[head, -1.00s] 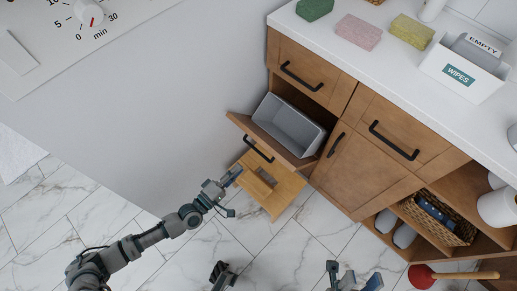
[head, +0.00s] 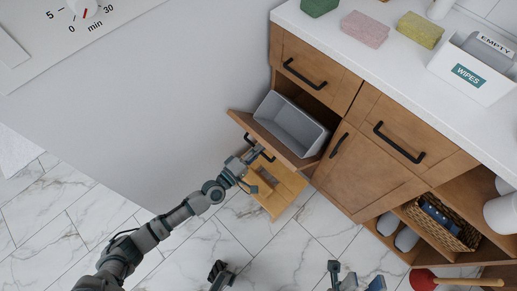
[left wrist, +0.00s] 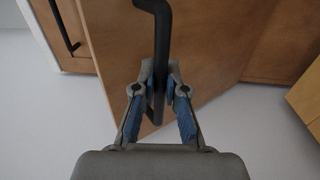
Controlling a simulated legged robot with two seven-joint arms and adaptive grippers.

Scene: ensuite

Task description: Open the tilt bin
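The tilt bin (head: 255,132) is a wooden front panel tilted out from the cabinet, with a grey inner bin (head: 292,125) showing behind it. Its black handle (head: 268,154) is on the panel's outer face. My left gripper (head: 257,154) is at this handle. In the left wrist view, the handle (left wrist: 160,40) runs between the two fingers of the left gripper (left wrist: 160,78), which look closed on it. The wooden panel (left wrist: 210,45) fills the space behind. My right gripper (head: 355,278) is partly in view at the bottom edge, its fingertips apart and empty.
A small wooden stool (head: 270,200) stands on the tiled floor under the tilted panel. Drawers and a door with black handles are to the right. A wicker basket (head: 445,225) and a plunger (head: 422,280) are lower right.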

